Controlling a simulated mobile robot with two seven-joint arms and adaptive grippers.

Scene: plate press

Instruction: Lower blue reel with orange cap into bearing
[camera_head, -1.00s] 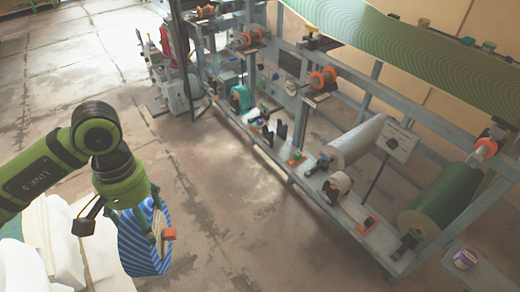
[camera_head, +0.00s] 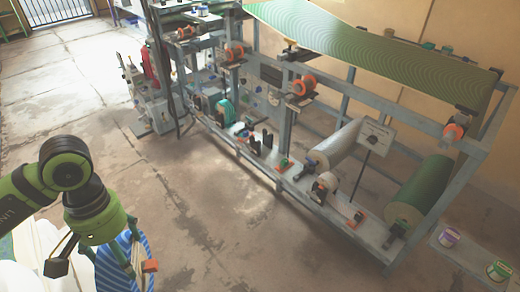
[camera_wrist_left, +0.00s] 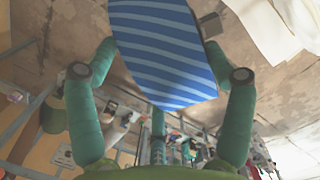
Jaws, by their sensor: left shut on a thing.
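The blue striped reel (camera_head: 138,267) hangs low at the left in the head view, over the floor beside something white. Its orange cap (camera_head: 150,266) faces right. My left gripper (camera_head: 115,248) is shut on the reel, with its fingers partly hidden behind it. In the left wrist view the reel (camera_wrist_left: 165,55) sits between the two green fingers; its cap cannot be made out there. Black bearing supports (camera_head: 266,138) stand on the low shelf of the rack, well apart from the reel. Which bearing is meant cannot be told. My right gripper is not in view.
The grey rack's shelf (camera_head: 330,213) carries a grey roll (camera_head: 335,145), a green roll (camera_head: 420,190) and a small pale reel (camera_head: 325,187). A striped green sheet (camera_head: 370,45) spans above. Bare floor (camera_head: 215,225) lies between reel and rack.

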